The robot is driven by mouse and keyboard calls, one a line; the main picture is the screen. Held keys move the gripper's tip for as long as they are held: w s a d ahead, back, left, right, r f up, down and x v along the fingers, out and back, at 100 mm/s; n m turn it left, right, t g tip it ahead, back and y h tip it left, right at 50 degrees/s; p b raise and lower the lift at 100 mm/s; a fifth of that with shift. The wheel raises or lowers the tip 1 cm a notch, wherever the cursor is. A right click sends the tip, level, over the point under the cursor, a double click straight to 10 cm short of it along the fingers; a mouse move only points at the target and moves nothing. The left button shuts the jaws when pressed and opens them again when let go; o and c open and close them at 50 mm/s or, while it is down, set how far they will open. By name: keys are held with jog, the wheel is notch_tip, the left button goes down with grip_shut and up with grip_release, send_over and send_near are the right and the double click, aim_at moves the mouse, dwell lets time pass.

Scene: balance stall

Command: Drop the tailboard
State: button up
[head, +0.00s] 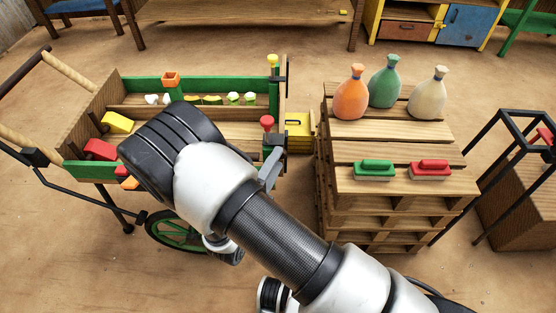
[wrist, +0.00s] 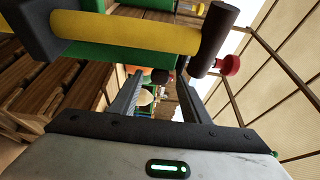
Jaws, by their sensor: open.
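The cart (head: 150,83) stands at the left with green side rails. Its tailboard (head: 284,100) is upright at the bed's right end, seen nearly edge-on. A red knob (head: 267,122) is at the tailboard's near corner and a yellow knob (head: 273,60) at its far corner. My gripper (wrist: 160,76) is open, with nothing clearly between its fingers. In the head view my arm hides most of it, near the tailboard's near corner. In the wrist view a yellow bar (wrist: 130,35), a dark cylinder (wrist: 214,38) and a red knob (wrist: 230,64) are close above the fingers.
A yellow box (head: 298,130) sits between tailboard and stack. Blocks and small goods lie in the cart bed.

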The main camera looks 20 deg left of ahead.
jog(key=shift+w+d, duration=0.15)
jog(key=shift+w, duration=0.85)
grip_shut()
jog(key=shift+d, duration=0.15)
